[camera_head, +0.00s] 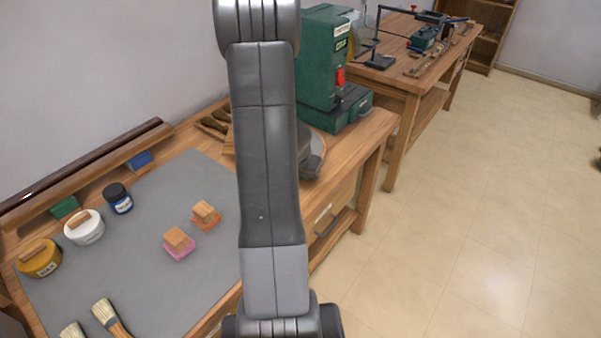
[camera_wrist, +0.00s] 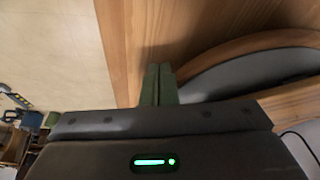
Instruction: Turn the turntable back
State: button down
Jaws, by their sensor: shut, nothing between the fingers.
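The turntable shows in the wrist view as a curved wooden rim (camera_wrist: 245,46) around a dark grey surface, at the right and cut off by the frame edge. In the head view my arm hides nearly all of that spot. My gripper (camera_wrist: 159,70) points over the wooden bench top just left of the rim in the wrist view. Its two greenish fingers are together with nothing between them. The fingertips look close to the rim, but I cannot tell whether they touch it.
A green machine (camera_head: 318,60) stands on the bench behind my arm. A grey mat (camera_head: 140,260) at left bears brushes, jars and two wooden blocks on pink and orange bases. A second workbench (camera_head: 400,75) stands at the back. The floor (camera_head: 460,200) at right is clear.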

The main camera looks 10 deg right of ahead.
jog(key=shift+w+d+p, duration=0.6)
jog(key=shift+w, duration=0.35)
jog(key=shift+d+r, duration=0.1)
